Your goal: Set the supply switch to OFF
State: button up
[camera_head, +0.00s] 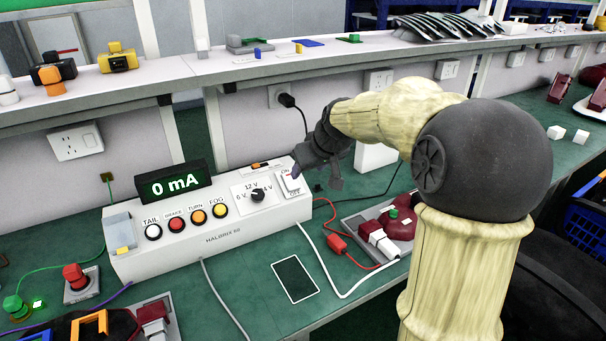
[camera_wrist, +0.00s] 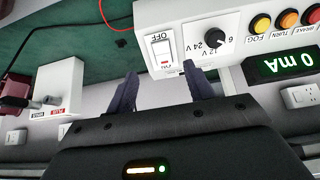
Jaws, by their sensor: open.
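The supply switch (camera_head: 290,184) is a white rocker in a dark frame on the right end of the white HALIBRIX supply box (camera_head: 190,245). ON is printed on its far side and OFF on its near side. The wrist view shows the rocker (camera_wrist: 163,54) upside down, with a red mark toward its ON end; its exact tilt is hard to tell. The display (camera_head: 174,182) reads 0 mA. My gripper (camera_head: 315,178) is open and empty close to the switch. In the wrist view its fingertips (camera_wrist: 160,78) are on either side of the ON end; contact cannot be told.
The voltage knob (camera_head: 257,195) and coloured lamp buttons (camera_head: 195,216) lie left of the switch. A red tail lamp (camera_head: 397,222) on a grey plate and red and white cables lie to the right. A shelf (camera_head: 230,62) runs behind. Some green bench (camera_head: 340,310) is clear in front.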

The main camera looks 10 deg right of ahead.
jog(key=v, duration=0.6)
jog(key=shift+p, duration=0.3)
jog(key=shift+s, duration=0.1)
jog(key=shift+d+f, duration=0.15)
jog(key=shift+d, duration=0.1)
jog(key=c, duration=0.7)
jog(key=shift+t+h, duration=0.3)
jog(key=shift+h, duration=0.3)
jog(key=d+f+p, duration=0.1)
jog(key=w+d+f+p, duration=0.1)
jog(key=d+f+p, duration=0.1)
jog(key=d+f, duration=0.1)
jog(key=shift+w, duration=0.3)
grip_shut()
notch_tip(320, 180, down, 4)
jog(key=d+t+p, duration=0.1)
jog(key=d+p, duration=0.1)
jog(key=p, duration=0.2)
jog(key=shift+s+a+r+t+y+p, duration=0.3)
jog(key=shift+s+a+t+y+p, duration=0.2)
jog(key=shift+a+t+p, duration=0.3)
jog(key=shift+s+a+r+t+y+p, duration=0.25)
jog(key=shift+s+a+t+y+p, duration=0.3)
jog(key=shift+a+t+p, duration=0.3)
jog(key=shift+s+a+r+t+y+p, duration=0.35)
jog(key=shift+s+a+t+p, duration=0.3)
jog(key=shift+p, duration=0.25)
